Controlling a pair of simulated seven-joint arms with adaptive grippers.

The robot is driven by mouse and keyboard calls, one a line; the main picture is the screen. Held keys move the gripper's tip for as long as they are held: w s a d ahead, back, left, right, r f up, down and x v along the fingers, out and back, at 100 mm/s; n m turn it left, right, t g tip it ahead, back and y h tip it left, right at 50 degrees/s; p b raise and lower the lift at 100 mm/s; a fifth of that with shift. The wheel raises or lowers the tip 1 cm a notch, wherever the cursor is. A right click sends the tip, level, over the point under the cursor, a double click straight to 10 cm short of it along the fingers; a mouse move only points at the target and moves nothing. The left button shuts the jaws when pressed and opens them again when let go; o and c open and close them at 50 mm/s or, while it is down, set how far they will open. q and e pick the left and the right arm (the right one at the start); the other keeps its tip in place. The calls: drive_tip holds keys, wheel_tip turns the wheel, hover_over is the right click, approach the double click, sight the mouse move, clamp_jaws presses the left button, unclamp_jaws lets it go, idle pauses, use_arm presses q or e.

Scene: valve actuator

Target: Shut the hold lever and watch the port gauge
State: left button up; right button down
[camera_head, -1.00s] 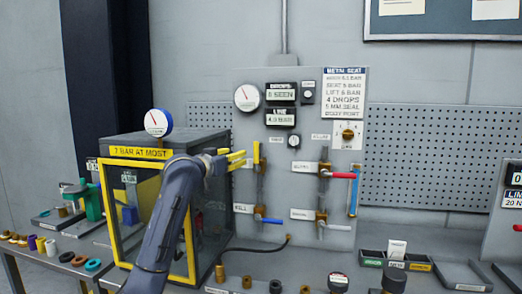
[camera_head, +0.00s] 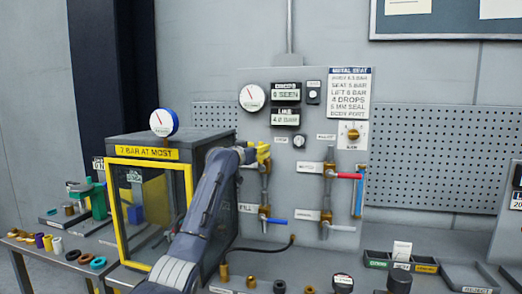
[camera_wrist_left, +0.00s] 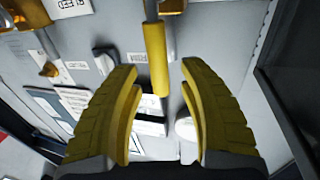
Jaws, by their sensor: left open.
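The lever with a yellow sleeve handle (camera_wrist_left: 154,45) on the panel is taken as the hold lever; its label is hidden. My left gripper (camera_head: 262,153) is at this handle, which it largely hides in the head view. In the left wrist view the left gripper (camera_wrist_left: 159,68) is open, with the handle's end between its fingertips and a gap on each side. A round gauge (camera_head: 251,97) is at the panel's upper left, and another gauge (camera_head: 164,122) stands on the box. I cannot read which is the port gauge. My right gripper is not in view.
Below the yellow handle is a blue lever (camera_head: 277,221); to the right are a red lever (camera_head: 348,176) and a white lever (camera_head: 342,228). A yellow-framed box (camera_head: 150,154) stands left of the panel, beside my arm. A black hose (camera_head: 265,248) runs along the bench.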

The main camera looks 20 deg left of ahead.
use_arm(q)
drive_tip(key=shift+x, duration=0.9)
drive_tip(key=shift+o, duration=0.2)
clamp_jaws()
